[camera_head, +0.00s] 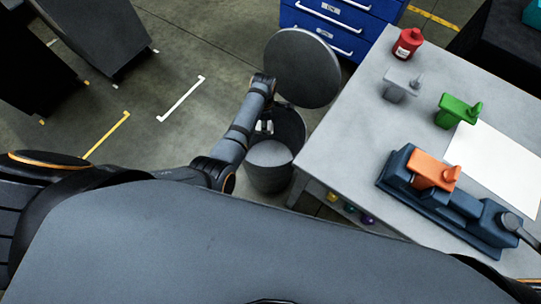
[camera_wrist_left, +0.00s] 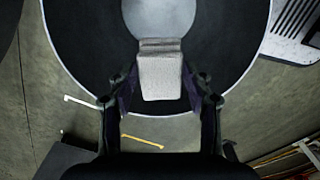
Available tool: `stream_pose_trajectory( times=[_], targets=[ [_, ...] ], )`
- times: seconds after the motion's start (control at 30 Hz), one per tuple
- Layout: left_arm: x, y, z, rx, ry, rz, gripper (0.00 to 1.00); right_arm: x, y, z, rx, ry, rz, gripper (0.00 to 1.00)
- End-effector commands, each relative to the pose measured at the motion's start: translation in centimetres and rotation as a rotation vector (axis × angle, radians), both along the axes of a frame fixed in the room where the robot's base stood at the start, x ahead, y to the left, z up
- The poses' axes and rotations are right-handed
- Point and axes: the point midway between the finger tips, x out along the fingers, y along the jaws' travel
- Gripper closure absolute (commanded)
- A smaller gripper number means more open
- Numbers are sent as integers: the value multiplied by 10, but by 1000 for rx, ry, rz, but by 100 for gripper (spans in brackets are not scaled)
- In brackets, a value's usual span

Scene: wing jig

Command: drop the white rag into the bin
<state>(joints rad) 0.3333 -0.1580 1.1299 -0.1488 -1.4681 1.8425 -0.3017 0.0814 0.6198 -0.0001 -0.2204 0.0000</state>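The white rag (camera_wrist_left: 160,76) hangs between the two fingers of my left gripper (camera_wrist_left: 158,88) in the left wrist view; the fingers press on its sides. In the head view a small white piece of the rag (camera_head: 265,127) shows beside my left forearm, over the bin's mouth. The round dark bin (camera_head: 270,182) stands open on the floor left of the table, its lid (camera_head: 302,68) tilted up behind it. In the wrist view the bin's rim (camera_wrist_left: 62,70) surrounds the rag, with a pale round bottom beyond. My right gripper is out of view.
A grey table (camera_head: 335,150) stands close to the bin's right side. It carries a red can (camera_head: 407,43), grey and green clamps, a white sheet and a blue fixture (camera_head: 455,213) with an orange part. A blue drawer cabinet (camera_head: 335,22) stands behind.

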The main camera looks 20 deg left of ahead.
Motion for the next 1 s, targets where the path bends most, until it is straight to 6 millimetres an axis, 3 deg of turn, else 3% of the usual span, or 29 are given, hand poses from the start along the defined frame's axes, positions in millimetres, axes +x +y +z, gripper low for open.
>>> stream_pose_trajectory(
  times=[0.1,0.43,0.8,1.0],
  targets=[
    [0,0,0,0,0,0,29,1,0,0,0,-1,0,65],
    [0,0,3,0,0,0,29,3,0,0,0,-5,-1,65],
    [0,0,64,-1,-2,0,29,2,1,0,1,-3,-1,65],
    [0,0,75,0,1,0,29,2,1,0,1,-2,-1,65]
  ],
)
